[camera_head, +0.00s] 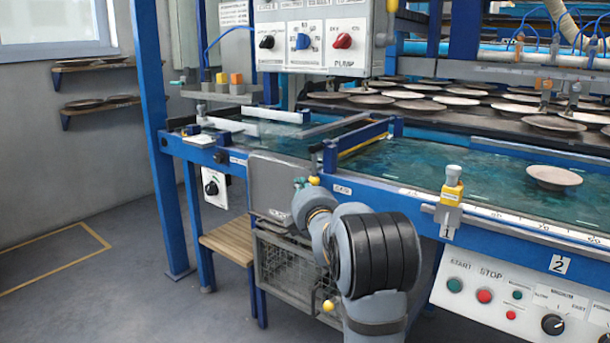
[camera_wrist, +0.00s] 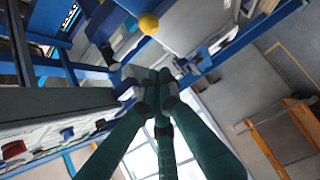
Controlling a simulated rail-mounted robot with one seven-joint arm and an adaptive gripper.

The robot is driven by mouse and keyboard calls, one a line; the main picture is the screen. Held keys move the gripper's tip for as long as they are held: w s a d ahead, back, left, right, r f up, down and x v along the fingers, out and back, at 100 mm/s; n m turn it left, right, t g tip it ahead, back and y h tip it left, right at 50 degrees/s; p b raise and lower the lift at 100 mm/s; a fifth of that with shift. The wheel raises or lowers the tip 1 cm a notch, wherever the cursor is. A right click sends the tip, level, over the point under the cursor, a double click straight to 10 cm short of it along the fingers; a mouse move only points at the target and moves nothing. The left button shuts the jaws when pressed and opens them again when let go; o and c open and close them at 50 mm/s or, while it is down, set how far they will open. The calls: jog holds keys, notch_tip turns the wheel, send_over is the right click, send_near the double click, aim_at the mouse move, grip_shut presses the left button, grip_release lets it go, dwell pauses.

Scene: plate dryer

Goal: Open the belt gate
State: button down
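A blue crossbar with a yellow strip (camera_head: 362,138) spans the belt table and looks like the belt gate; its latch state cannot be told. A yellow ball knob (camera_head: 314,181) sits at the table's front edge beside a grey panel (camera_head: 282,187). A yellow ball also shows in the wrist view (camera_wrist: 148,23), beyond the fingertips and apart from them in the picture. Nothing is clearly held, and the finger gap is unclear. In the head view my arm hides most of the gripper, near the table's front edge.
Plates lie on the rear belt, and one plate (camera_head: 554,177) lies on the front surface. A wire basket (camera_head: 285,268) and wooden stool (camera_head: 228,240) are below. Floor at left is clear.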

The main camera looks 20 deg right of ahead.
jog(key=shift+w+d, duration=0.7)
jog(key=shift+w, duration=0.45)
jog(key=shift+w+d, duration=0.7)
jog(key=shift+w, duration=0.45)
jog(key=shift+w+d, duration=0.7)
jog(key=shift+w, duration=0.45)
jog(key=shift+s+d+r+p, duration=0.1)
jog(key=shift+r+p, duration=0.05)
jog(key=shift+p, duration=0.15)
jog(key=shift+s+d+n+g+p, duration=0.25)
jog(key=shift+g+p, duration=0.2)
jog(key=shift+p, duration=0.3)
jog(key=shift+s+d+n+g+p, duration=0.1)
jog(key=shift+s+n+g+p, duration=0.1)
jog(key=shift+n+g+p, duration=0.4)
